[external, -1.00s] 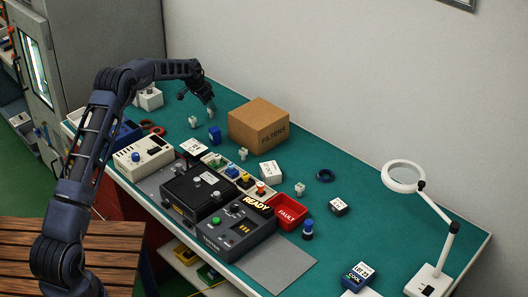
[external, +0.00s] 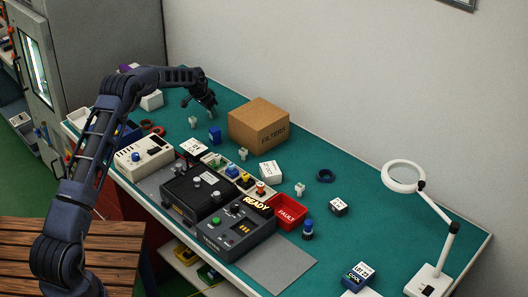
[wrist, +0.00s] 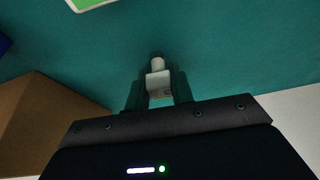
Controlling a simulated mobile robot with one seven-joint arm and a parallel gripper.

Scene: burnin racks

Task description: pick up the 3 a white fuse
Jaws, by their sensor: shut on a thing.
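My gripper (wrist: 158,95) is shut on a white fuse (wrist: 157,80) in the wrist view. The fuse has a squared body between the two fingers and a paler round end sticking out beyond them. Its marking is too small to read. In the external view my gripper (external: 211,108) is low over the back left of the green bench, left of the cardboard box; the fuse is hard to make out there. Similar small white pieces stand at the left (external: 193,122), by the box's front (external: 243,154) and right of the middle (external: 300,189).
The cardboard FILTERS box (external: 259,124) stands close to the right of my gripper. A blue block (external: 214,135) is in front of it. The black test device (external: 198,190), READY console (external: 236,230) and red FAULT bin (external: 289,213) fill the front. The magnifier lamp (external: 404,177) stands right.

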